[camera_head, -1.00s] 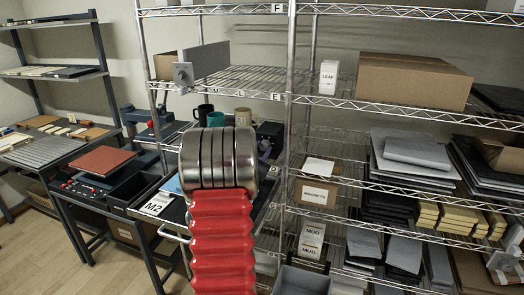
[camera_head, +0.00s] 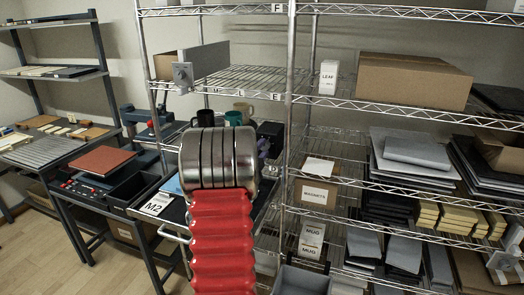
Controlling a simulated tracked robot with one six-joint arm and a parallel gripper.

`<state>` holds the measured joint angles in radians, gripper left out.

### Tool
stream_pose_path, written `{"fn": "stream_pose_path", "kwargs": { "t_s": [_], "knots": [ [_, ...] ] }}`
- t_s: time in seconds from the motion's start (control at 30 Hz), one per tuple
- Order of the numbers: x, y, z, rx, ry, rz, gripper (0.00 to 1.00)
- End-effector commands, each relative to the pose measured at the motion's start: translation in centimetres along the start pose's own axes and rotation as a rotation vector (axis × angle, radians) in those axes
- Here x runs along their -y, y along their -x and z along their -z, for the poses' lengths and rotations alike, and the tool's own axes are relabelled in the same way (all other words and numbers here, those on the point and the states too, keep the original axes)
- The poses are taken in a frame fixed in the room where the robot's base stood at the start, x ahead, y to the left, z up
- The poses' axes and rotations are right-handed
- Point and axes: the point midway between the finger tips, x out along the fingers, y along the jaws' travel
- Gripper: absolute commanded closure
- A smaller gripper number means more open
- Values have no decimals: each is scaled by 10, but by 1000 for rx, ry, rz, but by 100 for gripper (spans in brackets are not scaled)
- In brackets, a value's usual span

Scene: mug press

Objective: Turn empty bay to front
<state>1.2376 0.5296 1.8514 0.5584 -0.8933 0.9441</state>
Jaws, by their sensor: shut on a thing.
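A black mug (camera_head: 205,117), a teal mug (camera_head: 233,118) and a beige mug (camera_head: 243,108) stand close together behind my arm, at the back of the worktable. What they stand on is mostly hidden by my arm's wrist, so I cannot make out the bays or which one is empty. My gripper's fingers are hidden behind the steel wrist and red sleeve of my arm.
A blue press-like machine (camera_head: 150,122) stands left of the mugs. A dark box (camera_head: 270,132) is just right of them. A wire shelf rack (camera_head: 289,160) with boxes rises close on the right. A tray (camera_head: 302,280) sits low in front.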

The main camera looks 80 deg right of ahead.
Motion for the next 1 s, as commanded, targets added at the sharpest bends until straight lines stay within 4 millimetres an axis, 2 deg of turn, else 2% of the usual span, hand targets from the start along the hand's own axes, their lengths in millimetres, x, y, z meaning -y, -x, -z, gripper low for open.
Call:
{"fn": "stream_pose_path", "kwargs": {
  "t_s": [0.2, 0.4, 0.87, 0.9, 1.0],
  "knots": [
    [-3, 0, 1, -2, -140, -5, 93],
    [-4, 0, 1, -3, -210, -6, 93],
    [-5, 0, 2, -4, -231, -9, 93],
    [-6, 0, 2, -4, -231, -9, 70],
    [-5, 0, 1, -3, -231, -8, 63]
  ]
}}
